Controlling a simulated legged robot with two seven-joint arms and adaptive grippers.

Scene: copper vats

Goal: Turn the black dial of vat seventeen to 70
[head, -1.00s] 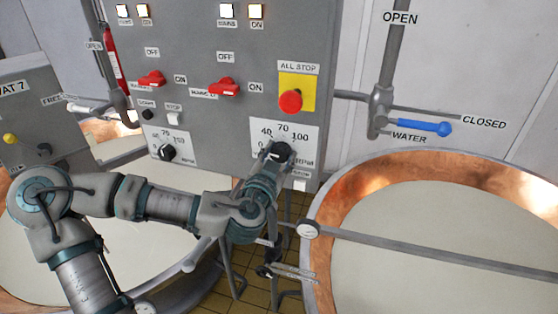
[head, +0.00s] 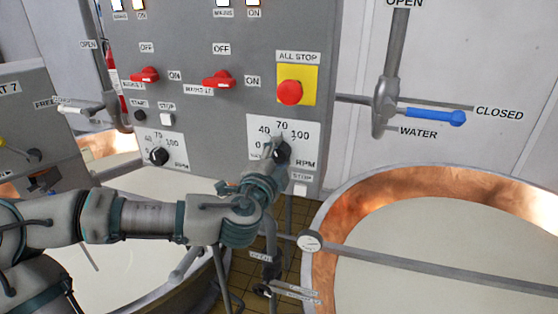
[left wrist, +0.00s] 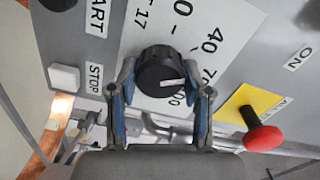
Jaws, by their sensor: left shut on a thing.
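The black dial of vat seventeen (head: 283,152) is on the grey panel, below its 0, 40, 70 and 100 scale (head: 291,129). My left gripper (head: 274,153) is at the dial and partly covers it in the head view. In the left wrist view, the left gripper's fingers (left wrist: 161,93) are shut on the dial (left wrist: 158,68), one on each side. The dial's white mark faces the 70 and 100 side of the scale; its exact reading I cannot tell. My right gripper is not in view.
The red all-stop button (head: 290,92) is just above the dial, and a white stop button (head: 300,188) just below. Another black dial (head: 159,156) and red switches (head: 219,79) are to the left. A copper vat (head: 330,240) stands at right.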

